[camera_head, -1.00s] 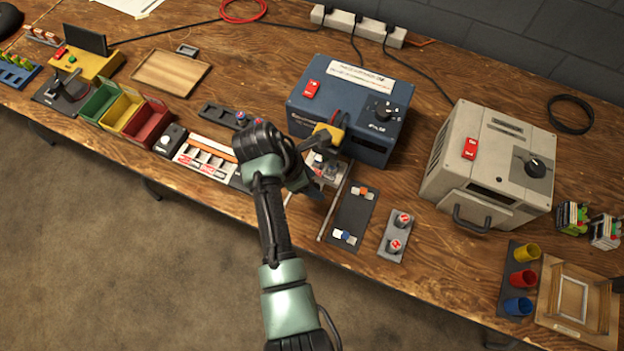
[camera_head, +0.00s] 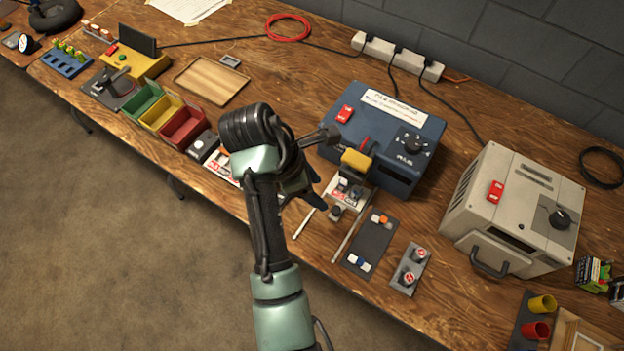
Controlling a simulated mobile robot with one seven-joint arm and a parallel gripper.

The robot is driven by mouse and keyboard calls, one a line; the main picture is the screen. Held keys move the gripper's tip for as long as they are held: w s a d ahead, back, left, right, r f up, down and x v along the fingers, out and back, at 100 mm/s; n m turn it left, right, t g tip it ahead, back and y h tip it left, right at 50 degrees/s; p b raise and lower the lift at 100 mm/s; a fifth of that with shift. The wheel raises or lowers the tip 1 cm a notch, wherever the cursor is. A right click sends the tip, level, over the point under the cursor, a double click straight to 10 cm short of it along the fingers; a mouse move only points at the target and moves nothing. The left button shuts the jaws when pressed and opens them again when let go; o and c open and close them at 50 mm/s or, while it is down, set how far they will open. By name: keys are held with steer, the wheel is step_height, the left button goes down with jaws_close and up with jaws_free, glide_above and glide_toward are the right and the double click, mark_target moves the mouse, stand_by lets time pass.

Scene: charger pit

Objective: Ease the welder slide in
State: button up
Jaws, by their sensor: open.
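The blue welder (camera_head: 385,135) stands at the middle back of the bench, with a yellow head (camera_head: 356,160) on its front. Below the head is the small pale slide (camera_head: 350,190), with small parts on it and a dark knob (camera_head: 335,214) at its front. Two thin rails run out toward the bench's front edge. My gripper (camera_head: 313,197) is open, just left of the slide and apart from the knob in the picture. My wrist and hand hide part of the fingers and the left rail's upper end.
A dark strip with small switches (camera_head: 371,240) and a grey plate with red-topped buttons (camera_head: 410,268) lie right of the rails. A beige machine (camera_head: 510,215) stands farther right. Coloured bins (camera_head: 185,128) and a wooden tray (camera_head: 212,82) lie left.

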steer(key=shift+v, duration=1)
steer(key=w+a+r+m+t+y+p, duration=0.1)
steer(key=w+r+m+t, duration=0.25)
steer(key=w+r, duration=0.35)
steer(key=w+r+m+t+y, duration=0.1)
steer(key=w+r+m+t, duration=0.3)
steer(key=r, duration=0.5)
step_height(320, 180, up, 20)
steer(key=w+m+t+p, duration=0.1)
steer(key=m+t, duration=0.3)
steer(key=t, duration=0.4)
steer(key=s+r+m+t+y, duration=0.1)
steer(key=s+r+m+t, duration=0.3)
steer(key=s+r, duration=0.4)
steer(key=s+r+m+t+y+p, duration=0.1)
steer(key=s+r+m+t, duration=0.3)
steer(key=r, duration=1.3)
steer(key=s+a+t, duration=0.1)
steer(key=s+t, duration=0.2)
steer(key=s, duration=0.1)
steer(key=shift+s+r+y, duration=0.2)
steer(key=shift+r+y, duration=0.1)
steer(key=shift+r, duration=0.05)
steer(key=shift+f, duration=0.15)
